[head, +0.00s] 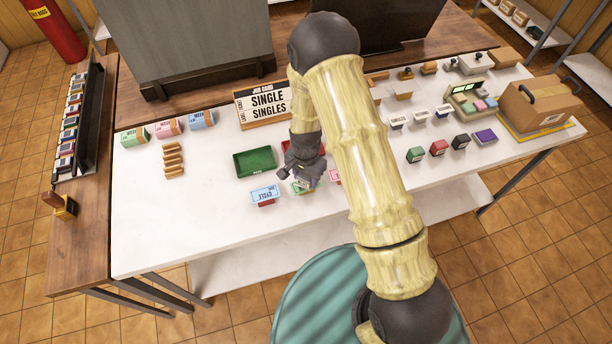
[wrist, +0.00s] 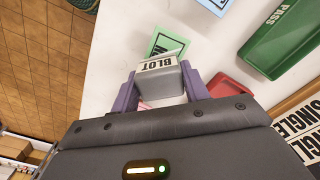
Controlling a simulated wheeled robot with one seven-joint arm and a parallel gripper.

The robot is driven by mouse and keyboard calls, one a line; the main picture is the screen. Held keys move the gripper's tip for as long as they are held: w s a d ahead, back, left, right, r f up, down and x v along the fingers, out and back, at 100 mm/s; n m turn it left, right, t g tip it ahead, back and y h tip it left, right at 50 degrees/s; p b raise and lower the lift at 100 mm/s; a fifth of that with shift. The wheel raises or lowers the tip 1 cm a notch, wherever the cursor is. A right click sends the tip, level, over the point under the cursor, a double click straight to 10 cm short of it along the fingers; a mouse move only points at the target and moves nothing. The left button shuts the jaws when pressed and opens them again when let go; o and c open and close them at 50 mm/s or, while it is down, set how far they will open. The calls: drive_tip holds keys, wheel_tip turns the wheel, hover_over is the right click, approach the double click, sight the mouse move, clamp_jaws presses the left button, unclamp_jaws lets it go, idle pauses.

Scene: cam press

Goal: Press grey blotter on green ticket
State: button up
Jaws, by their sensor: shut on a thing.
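My gripper (wrist: 160,92) is shut on the grey blotter (wrist: 158,84), which carries a white label reading BLOT. In the head view my gripper (head: 304,184) is low over the white table, right of the blue ticket. The green ticket (wrist: 166,42) shows just beyond the blotter in the wrist view, its near part hidden behind the blotter. In the head view only a bit of green shows under my gripper. I cannot tell whether the blotter touches the ticket.
A blue ticket (head: 264,192) stands left of my gripper. A green tray (head: 255,162) reading PASS (wrist: 284,38) and a red tray (wrist: 232,86) are close by. A pink ticket (head: 335,177) is right of my gripper. The table's front left (head: 170,235) is clear.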

drive_tip(key=shift+r+p, duration=2.4)
drive_tip(key=shift+r, duration=1.1)
drive_tip(key=shift+f, duration=0.1)
